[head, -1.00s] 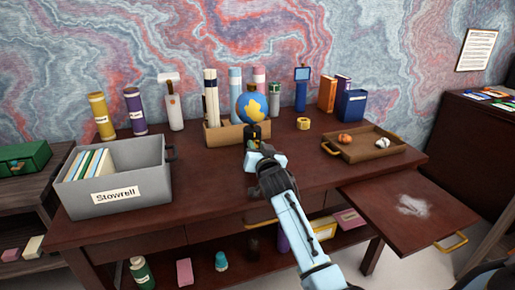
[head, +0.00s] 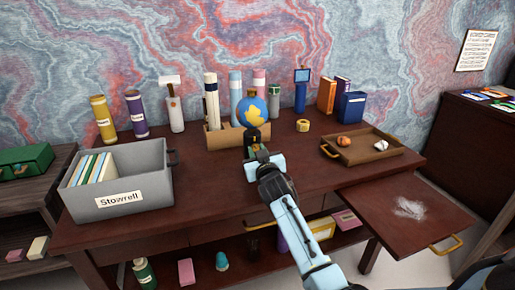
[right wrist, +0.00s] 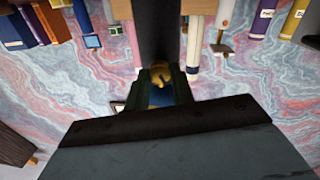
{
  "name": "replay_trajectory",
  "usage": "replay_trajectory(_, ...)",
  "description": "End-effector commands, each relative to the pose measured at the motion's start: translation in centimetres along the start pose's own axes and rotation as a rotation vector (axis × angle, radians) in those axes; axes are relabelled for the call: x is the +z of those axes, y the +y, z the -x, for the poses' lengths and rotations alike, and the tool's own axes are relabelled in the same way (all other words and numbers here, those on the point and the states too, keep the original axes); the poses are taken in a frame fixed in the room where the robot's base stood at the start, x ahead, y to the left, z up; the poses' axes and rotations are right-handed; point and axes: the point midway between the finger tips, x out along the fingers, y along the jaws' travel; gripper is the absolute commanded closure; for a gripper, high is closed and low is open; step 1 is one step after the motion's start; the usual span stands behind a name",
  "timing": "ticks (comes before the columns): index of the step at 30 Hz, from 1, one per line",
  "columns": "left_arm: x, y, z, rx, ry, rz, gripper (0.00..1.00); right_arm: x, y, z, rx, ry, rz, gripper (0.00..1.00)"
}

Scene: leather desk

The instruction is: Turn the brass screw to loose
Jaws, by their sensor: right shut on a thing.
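The brass screw (right wrist: 160,74) shows in the right wrist view, between the dark green fingers of my right gripper (right wrist: 160,88), which are shut on it. Behind it is a dark upright post (right wrist: 160,28). In the head view my right gripper (head: 260,152) is at the middle of the desk, in front of a black piece (head: 252,135) below a blue and yellow globe (head: 252,111). The screw is hidden there by the gripper. How far the screw is turned cannot be told. My left gripper is not in view.
A grey bin (head: 122,203) with books stands left on the desk (head: 215,215). A wooden holder (head: 221,141) is behind the gripper. Bottles and books line the back. A brass-coloured roll (head: 303,126) and a wooden tray (head: 388,156) lie to the right. The front middle is mostly clear.

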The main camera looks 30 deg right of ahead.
Motion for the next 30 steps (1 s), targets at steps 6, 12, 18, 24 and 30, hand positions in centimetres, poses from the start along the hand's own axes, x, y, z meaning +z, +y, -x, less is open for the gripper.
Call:
replay_trajectory(6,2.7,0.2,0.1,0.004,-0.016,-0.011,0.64,-0.1,0.0,0.0,-0.001,-0.001,0.21,0.99)
replay_trajectory(12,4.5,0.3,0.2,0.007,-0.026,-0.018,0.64,0.0,0.0,0.0,-0.001,-0.001,0.399,0.99)
replay_trajectory(18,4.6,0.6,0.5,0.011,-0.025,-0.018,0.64,0.0,0.0,0.0,-0.001,-0.001,0.591,0.99)
replay_trajectory(24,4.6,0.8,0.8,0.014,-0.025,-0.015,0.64,0.0,0.0,0.0,0.0,-0.001,0.775,0.99)
replay_trajectory(30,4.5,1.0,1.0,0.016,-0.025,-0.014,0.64,0.0,0.0,0.0,0.0,0.0,0.936,0.99)
